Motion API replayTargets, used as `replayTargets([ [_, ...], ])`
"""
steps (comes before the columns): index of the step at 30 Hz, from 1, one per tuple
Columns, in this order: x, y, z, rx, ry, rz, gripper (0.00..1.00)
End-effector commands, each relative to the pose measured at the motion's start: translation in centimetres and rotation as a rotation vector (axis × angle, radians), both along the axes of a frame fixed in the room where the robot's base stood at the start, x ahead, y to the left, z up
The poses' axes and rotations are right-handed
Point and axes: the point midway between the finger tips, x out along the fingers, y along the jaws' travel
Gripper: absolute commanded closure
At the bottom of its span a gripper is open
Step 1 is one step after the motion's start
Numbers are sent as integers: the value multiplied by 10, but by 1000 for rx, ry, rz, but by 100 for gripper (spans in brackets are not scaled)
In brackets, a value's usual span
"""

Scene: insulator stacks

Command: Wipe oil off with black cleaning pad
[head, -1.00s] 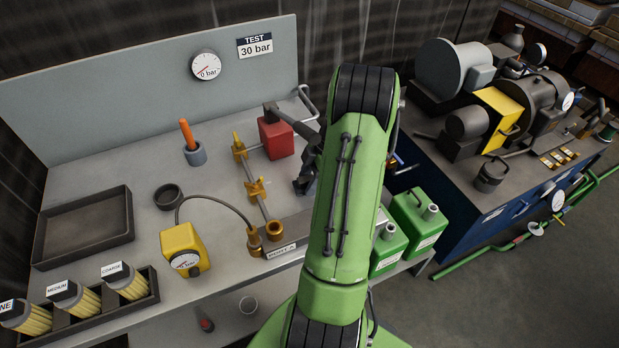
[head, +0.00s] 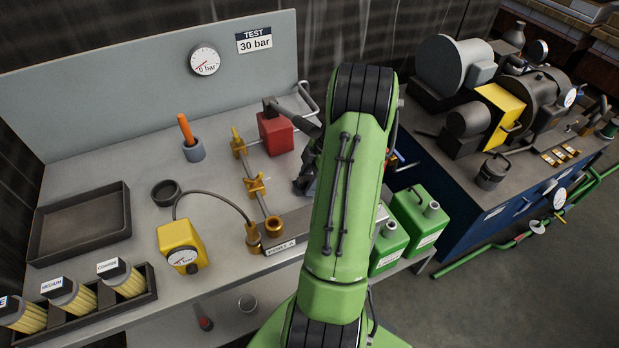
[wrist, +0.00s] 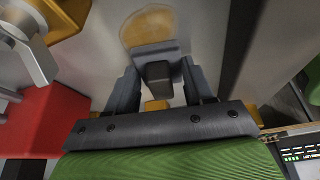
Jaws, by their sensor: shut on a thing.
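My gripper (wrist: 157,85) is shut on a small dark block, the black cleaning pad (wrist: 158,73), which sits between its two grey fingers in the wrist view. An amber, shiny oil patch (wrist: 150,28) lies on the grey bench just beyond the pad. A smaller yellow-orange bit (wrist: 156,105) shows on the near side of the pad. I cannot tell whether the pad touches the bench. In the head view my green arm hides the pad and the oil; only a dark edge of the gripper shows beside the arm.
A red pump box (head: 277,133) stands left of the gripper, and it shows in the wrist view (wrist: 45,120). Brass fittings (head: 256,186), a yellow gauge (head: 181,245) and an empty tray (head: 85,225) are on the bench (head: 110,160). Green cans (head: 415,215) stand at right.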

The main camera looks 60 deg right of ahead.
Motion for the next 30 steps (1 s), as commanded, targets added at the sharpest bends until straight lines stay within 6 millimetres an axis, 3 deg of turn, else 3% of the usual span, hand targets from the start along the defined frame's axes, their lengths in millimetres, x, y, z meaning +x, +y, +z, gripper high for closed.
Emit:
replayTargets([
  [8, -2, -3, -3, 0, 0, -1, 97],
  [30, -34, -58, -3, -4, 2, -6, 97],
])
